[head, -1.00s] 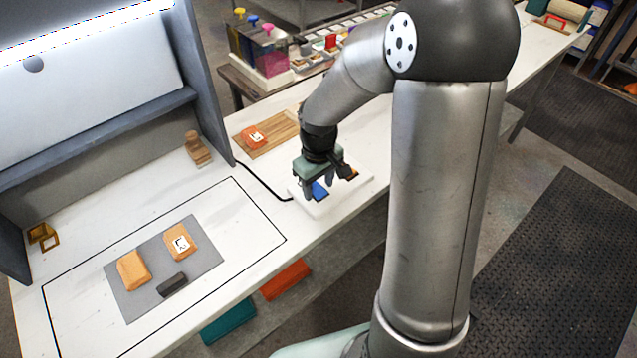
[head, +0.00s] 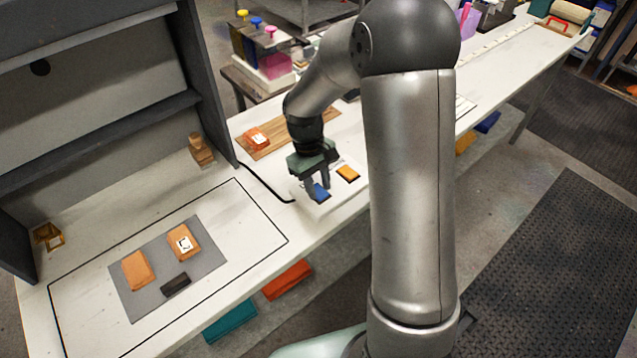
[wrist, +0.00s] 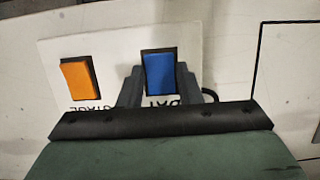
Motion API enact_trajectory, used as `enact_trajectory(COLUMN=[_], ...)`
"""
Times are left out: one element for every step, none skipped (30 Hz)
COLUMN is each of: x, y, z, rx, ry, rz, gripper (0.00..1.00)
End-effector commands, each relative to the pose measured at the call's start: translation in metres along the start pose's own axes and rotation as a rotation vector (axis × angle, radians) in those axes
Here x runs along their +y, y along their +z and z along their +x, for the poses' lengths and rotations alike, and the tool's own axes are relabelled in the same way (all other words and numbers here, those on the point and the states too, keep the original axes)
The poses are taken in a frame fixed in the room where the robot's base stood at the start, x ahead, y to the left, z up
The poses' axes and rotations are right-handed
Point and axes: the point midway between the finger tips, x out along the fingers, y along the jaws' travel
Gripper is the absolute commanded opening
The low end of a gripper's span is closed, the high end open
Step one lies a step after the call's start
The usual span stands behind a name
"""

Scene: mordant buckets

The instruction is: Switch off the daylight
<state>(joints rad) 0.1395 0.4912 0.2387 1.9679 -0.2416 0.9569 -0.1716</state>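The switch plate (head: 349,188) is a white panel on the bench with a blue rocker switch (head: 321,192) and an orange rocker switch (head: 348,173). In the wrist view the blue switch (wrist: 159,73) has dark lettering below it, upside down and partly hidden, seeming to begin "DAY". The orange switch (wrist: 79,80) is to its left. My gripper (head: 317,186) is low over the plate at the blue switch. Its two fingers are apart, one on each side of the blue switch in the wrist view, with nothing held. Contact cannot be told. The viewing booth's lamp (head: 90,30) is dark.
A grey mat (head: 205,265) with two orange-brown blocks and a dark bar lies inside a black outline left of the plate. A wooden board (head: 285,130) with an orange block is behind my gripper. A black cable runs to the plate. The booth wall (head: 207,90) stands left.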

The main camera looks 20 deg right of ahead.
Motion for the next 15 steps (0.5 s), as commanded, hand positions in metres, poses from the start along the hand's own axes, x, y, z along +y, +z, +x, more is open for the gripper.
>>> enact_trajectory(x=[0.0,0.0,0.0,0.0,0.0,0.0,0.0,0.0,0.0,0.0,0.0,0.0,0.0,0.0,0.001], y=[0.0,0.0,0.0,0.0,0.0,0.0,0.0,0.0,0.0,0.0,0.0,-0.001,-0.001,-0.001,-0.001], z=[0.0,0.0,0.0,0.0,0.0,0.0,0.0,0.0,0.0,-0.001,-0.001,-0.003,-0.005,-0.008,-0.013], rx=[0.0,0.001,0.001,0.001,0.001,0.001,0.001,0.001,0.001,0.002,0.002,0.003,0.004,0.005,0.005], ry=[0.0,0.0,0.0,0.0,0.0,0.0,0.0,0.0,0.0,0.0,0.0,0.001,0.001,0.001,0.002], rz=[0.0,0.0,0.0,0.0,0.0,0.0,0.0,0.0,0.0,0.0,0.0,0.001,0.001,0.001,0.001], gripper=[0.46,0.51,0.51,0.51,0.51,0.51,0.51,0.51,0.51,0.51,0.51,0.51,0.51,0.51,0.51])
